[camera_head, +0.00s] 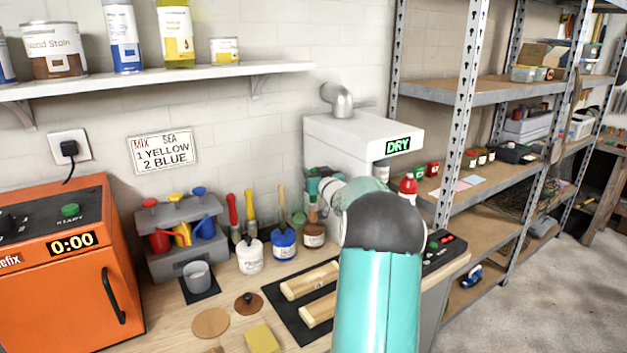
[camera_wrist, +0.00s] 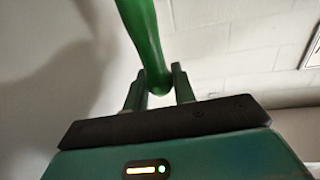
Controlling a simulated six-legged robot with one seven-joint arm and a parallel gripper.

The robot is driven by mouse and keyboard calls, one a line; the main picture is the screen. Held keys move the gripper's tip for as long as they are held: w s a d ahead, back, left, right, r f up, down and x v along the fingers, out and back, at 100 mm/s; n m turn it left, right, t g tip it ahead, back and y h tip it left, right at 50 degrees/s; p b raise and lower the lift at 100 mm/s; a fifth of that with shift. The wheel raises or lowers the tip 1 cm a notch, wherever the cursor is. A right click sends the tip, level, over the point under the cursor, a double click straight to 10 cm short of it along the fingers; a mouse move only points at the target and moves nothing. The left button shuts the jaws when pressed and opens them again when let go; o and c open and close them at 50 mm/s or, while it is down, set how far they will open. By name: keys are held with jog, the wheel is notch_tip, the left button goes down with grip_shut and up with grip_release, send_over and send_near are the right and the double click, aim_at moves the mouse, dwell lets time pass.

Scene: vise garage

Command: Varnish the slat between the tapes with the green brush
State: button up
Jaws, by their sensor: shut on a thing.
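My gripper (camera_wrist: 158,84) is shut on a green handle, the green brush (camera_wrist: 143,35), in the wrist view; its bristles are out of that view. In the head view my gripper (camera_head: 319,182) is partly hidden by my arm, in front of the white machine and above the jars. A jar with brown contents (camera_head: 314,237) stands below it. Two pale wooden slats, the rear one (camera_head: 310,280) and the front one (camera_head: 317,312), lie on a black mat (camera_head: 284,309). My arm covers their right ends. I cannot make out the tapes clearly.
A white jar (camera_head: 250,258) and a blue-labelled jar (camera_head: 284,245) stand left of the brown one. A dark lid (camera_head: 248,303), a cork disc (camera_head: 211,323) and a yellow sponge (camera_head: 262,339) lie in front. A white machine (camera_head: 350,140) reading DRY stands behind. Metal shelving is right.

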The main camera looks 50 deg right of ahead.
jog(key=shift+r, duration=1.75)
